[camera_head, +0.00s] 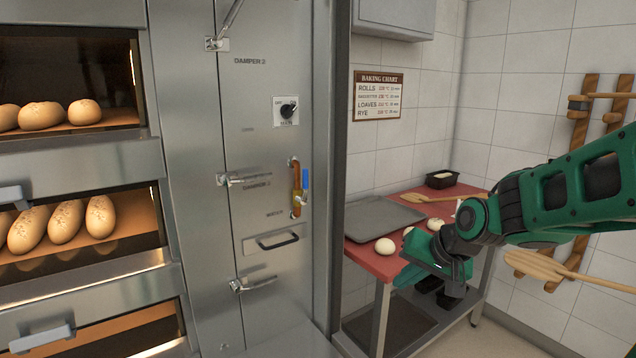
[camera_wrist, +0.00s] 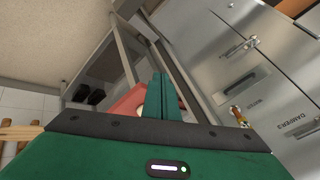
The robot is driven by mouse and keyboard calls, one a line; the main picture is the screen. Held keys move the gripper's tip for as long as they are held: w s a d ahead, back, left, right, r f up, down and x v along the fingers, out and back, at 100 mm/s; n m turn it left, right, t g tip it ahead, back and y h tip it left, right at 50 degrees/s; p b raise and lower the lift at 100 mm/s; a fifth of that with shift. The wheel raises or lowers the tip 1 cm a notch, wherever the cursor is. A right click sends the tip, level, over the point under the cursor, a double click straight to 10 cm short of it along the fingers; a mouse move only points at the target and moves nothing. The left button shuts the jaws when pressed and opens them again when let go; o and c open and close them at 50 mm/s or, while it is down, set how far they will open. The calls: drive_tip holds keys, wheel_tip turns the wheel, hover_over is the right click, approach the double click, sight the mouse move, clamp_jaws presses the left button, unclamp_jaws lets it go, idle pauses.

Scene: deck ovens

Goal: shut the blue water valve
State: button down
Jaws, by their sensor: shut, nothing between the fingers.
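The blue water valve handle (camera_head: 305,179) sits on a brass and copper pipe fitting (camera_head: 296,190) on the oven's steel side panel, above the label "WATER". The handle stands upright, in line with the pipe. The brass fitting also shows small in the wrist view (camera_wrist: 238,116), right of my fingers; its handle is hard to make out there. My gripper (camera_head: 408,275) is right of the valve and lower, in front of the red-topped table, well apart from the valve. In the wrist view the green fingers (camera_wrist: 166,97) are together with nothing between them.
A steel post (camera_head: 338,150) stands between the panel and the table. The red table (camera_head: 372,252) holds a grey tray (camera_head: 385,217), dough balls (camera_head: 385,246) and a black tin (camera_head: 441,179). Damper levers (camera_head: 232,181) and a drawer handle (camera_head: 278,241) stick out near the valve. Peels hang at right.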

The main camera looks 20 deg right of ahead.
drive_tip(key=w+a+r+m+t+y, duration=0.2)
drive_tip(key=w+a+r+m+t, duration=0.1)
drive_tip(key=w+r, duration=0.5)
drive_tip(key=w+a+r+m+t+y, duration=0.3)
drive_tip(key=w+a+r+m+t, duration=0.1)
drive_tip(key=w+r, duration=0.4)
drive_tip(key=a+t, duration=0.1)
drive_tip(key=t, duration=0.1)
drive_tip(key=shift+w+a+t, duration=0.15)
drive_tip(key=shift+w+t, duration=0.1)
drive_tip(key=shift+t, duration=0.05)
drive_tip(key=x, duration=1)
